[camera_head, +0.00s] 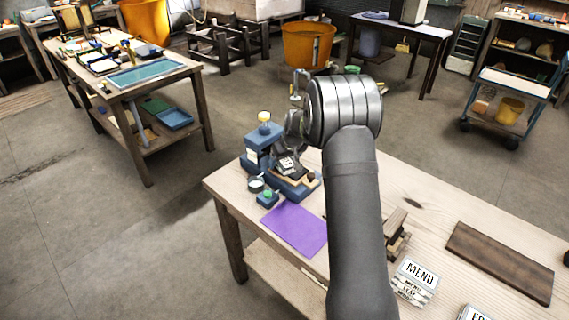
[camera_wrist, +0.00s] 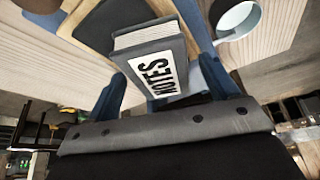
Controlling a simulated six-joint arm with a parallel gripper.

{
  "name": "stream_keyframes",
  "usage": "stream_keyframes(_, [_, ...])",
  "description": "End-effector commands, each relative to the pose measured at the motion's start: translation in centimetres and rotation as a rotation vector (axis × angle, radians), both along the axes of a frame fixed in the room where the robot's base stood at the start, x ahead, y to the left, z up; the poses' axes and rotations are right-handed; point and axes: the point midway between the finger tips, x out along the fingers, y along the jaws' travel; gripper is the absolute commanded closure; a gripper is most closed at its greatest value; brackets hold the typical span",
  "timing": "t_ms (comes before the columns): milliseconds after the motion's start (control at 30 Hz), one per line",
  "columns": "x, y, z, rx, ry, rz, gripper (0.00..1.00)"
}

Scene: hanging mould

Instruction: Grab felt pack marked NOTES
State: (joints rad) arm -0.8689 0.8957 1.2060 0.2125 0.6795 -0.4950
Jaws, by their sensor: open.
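The felt pack marked NOTES (camera_wrist: 148,42) is a dark grey block with pale page-like edges and a white label. It lies close in front of my gripper (camera_wrist: 162,80) in the wrist view. The blue fingers are open, one to each side of the pack's label end; I cannot tell whether they touch it. In the head view the pack (camera_head: 290,166) shows small, on a blue stand (camera_head: 285,186) at the table's far left corner. My fingers are mostly hidden there behind the wrist.
A white cup (camera_wrist: 237,18) stands close to the right finger. A yellow-topped blue block (camera_head: 257,140) stands left of the pack. A purple sheet (camera_head: 294,228), a MEND stack (camera_head: 417,275) and a dark board (camera_head: 500,262) lie on the wooden table (camera_head: 430,205).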

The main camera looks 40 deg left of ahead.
Motion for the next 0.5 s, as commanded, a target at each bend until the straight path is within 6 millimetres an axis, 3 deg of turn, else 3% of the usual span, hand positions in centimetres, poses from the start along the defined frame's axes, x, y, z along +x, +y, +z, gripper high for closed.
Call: stream_keyframes(500, [-0.03, -0.03, -0.49, -0.001, 0.001, 0.000, 0.20])
